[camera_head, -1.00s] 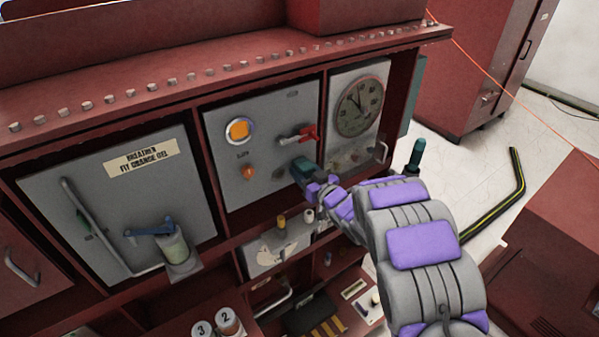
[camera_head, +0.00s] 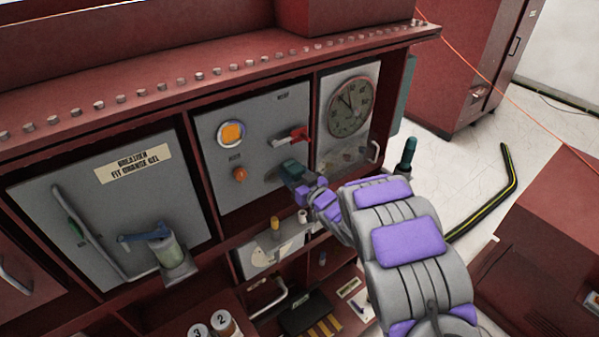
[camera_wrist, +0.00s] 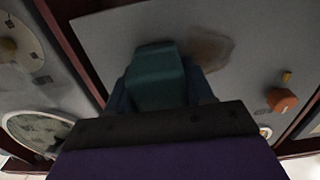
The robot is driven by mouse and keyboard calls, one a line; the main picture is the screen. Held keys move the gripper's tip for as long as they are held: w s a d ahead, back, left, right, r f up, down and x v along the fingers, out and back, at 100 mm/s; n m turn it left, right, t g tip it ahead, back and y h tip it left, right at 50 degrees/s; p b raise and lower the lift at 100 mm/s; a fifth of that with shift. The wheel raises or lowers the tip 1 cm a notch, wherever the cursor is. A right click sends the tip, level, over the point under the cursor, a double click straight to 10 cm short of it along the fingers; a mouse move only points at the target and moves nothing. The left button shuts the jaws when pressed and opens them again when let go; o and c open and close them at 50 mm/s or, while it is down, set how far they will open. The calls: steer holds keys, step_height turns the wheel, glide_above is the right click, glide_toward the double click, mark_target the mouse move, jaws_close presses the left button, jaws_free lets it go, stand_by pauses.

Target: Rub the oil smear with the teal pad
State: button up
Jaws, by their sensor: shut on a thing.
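The teal pad (camera_head: 292,170) is held in my gripper (camera_head: 303,184), in front of the grey middle panel (camera_head: 222,184). In the wrist view the pad (camera_wrist: 156,78) sits between the two fingers of my gripper (camera_wrist: 160,92), which is shut on it. A brownish smear (camera_wrist: 211,50) shows on the grey panel just right of the pad in the wrist view. The pad is at or very near the panel; I cannot tell whether it touches. In the head view I cannot make out the smear clearly.
On the middle panel are an orange lamp (camera_head: 231,133), an orange knob (camera_head: 239,174) and a red-handled valve (camera_head: 291,137). A dial gauge (camera_head: 351,107) is on the panel to the right. A shelf with small parts lies below.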

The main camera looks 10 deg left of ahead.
mark_target(265, 178)
steer(key=shift+s+a+b, duration=0.35)
steer(key=shift+s+a, duration=0.95)
steer(key=shift+s, duration=0.3)
steer(key=shift+s+a+b, duration=0.35)
steer(key=shift+s+a, duration=0.9)
steer(key=shift+s, duration=0.3)
steer(key=shift+v, duration=3)
